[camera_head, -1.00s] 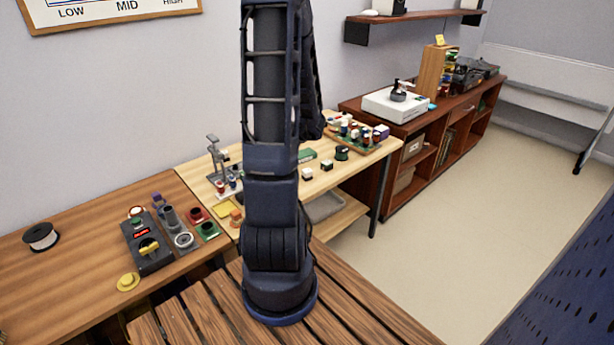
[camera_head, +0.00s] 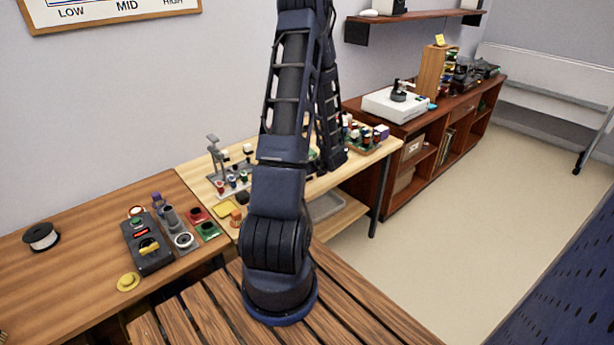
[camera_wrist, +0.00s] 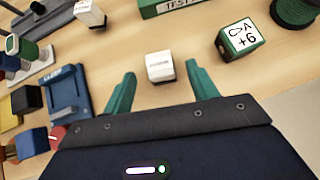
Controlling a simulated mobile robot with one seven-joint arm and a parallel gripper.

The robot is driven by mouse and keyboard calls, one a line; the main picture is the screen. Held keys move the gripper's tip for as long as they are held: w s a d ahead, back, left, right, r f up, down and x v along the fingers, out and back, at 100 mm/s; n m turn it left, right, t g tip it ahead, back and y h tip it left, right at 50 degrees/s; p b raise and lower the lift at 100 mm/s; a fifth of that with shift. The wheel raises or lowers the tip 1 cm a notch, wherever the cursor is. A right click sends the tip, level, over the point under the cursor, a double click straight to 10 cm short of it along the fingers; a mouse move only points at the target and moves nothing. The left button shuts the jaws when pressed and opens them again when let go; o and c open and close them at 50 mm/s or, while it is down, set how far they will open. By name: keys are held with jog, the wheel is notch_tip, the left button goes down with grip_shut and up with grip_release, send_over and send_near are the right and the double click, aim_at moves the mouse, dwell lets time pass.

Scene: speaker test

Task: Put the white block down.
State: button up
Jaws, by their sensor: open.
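A small white block (camera_wrist: 160,66) with faint print on its side appears to rest on the light wooden table (camera_wrist: 140,38). In the wrist view it shows between the two green fingertips of my gripper (camera_wrist: 160,80). The fingers are open, with a visible gap on each side of the block. In the head view my arm hides the gripper and this block.
A green box (camera_wrist: 172,6) and a green spool (camera_wrist: 295,12) lie beyond. Left are another white-sided block (camera_wrist: 90,14) and a blue tray (camera_wrist: 66,92). Bare table surrounds the block.

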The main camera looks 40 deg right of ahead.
jog(key=shift+x, duration=3)
jog(key=shift+w+r, duration=0.1)
jog(key=shift+c, duration=0.5)
jog(key=c, duration=1)
notch_tip(320, 180, up, 20)
